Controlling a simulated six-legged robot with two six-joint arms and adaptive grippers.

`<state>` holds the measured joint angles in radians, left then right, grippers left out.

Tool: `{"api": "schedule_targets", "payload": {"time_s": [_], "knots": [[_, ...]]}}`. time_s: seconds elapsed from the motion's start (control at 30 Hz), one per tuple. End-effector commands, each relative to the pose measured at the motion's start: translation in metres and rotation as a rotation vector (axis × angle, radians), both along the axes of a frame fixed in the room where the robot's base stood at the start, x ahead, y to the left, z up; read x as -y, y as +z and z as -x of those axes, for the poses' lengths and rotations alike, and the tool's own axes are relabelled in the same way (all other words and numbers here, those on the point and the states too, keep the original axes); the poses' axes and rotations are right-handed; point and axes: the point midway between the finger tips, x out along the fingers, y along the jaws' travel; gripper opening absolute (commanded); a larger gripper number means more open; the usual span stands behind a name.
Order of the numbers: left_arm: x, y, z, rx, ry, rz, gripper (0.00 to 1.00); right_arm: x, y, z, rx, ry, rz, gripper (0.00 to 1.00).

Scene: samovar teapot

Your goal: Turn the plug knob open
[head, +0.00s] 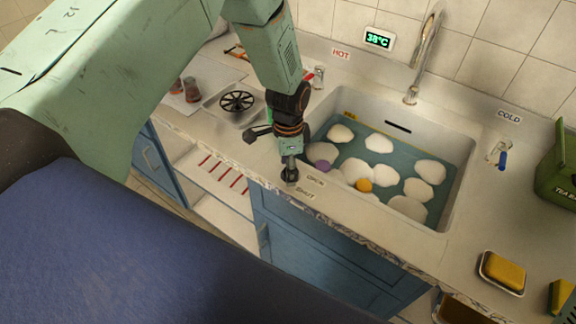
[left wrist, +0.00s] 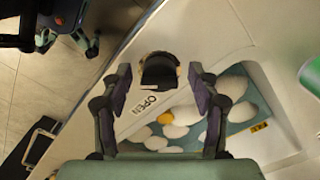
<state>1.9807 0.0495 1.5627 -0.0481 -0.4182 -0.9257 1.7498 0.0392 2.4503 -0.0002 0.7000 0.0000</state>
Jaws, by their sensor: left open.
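The plug knob (left wrist: 160,72) is a dark, rounded knob on the pale counter at the sink's front rim, beside the word OPEN (left wrist: 149,103). In the left wrist view it sits between the two spread fingers of my left gripper (left wrist: 160,86), with a gap on both sides. In the head view my left gripper (head: 290,172) points down over the counter at the sink's front left corner and largely hides the knob. The OPEN label (head: 315,181) and the SHUT label (head: 305,194) lie to its right. My right gripper is not in view.
The sink (head: 455,190) holds blue-green water with white foam, an orange object (head: 364,185) and a purple one (head: 321,165). The faucet (head: 425,50) stands behind it. A soap dish with a yellow sponge (head: 503,271) and a green bin (head: 557,170) are at right.

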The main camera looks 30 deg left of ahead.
Motion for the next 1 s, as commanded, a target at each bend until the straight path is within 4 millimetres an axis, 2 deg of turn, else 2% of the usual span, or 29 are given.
{"api": "schedule_targets", "payload": {"time_s": [0.1, 0.73, 1.0], "knots": [[0.0001, 0.0002, -0.0003, 0.001, -0.001, -0.001, 0.59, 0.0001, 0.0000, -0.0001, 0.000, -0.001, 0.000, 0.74], [0.0002, 0.0009, -0.0006, 0.001, -0.001, -0.001, 0.06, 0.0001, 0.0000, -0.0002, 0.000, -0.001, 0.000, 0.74], [0.0006, 0.0010, -0.0013, 0.003, 0.016, 0.000, 0.06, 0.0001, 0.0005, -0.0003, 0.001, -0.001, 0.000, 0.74]]}}
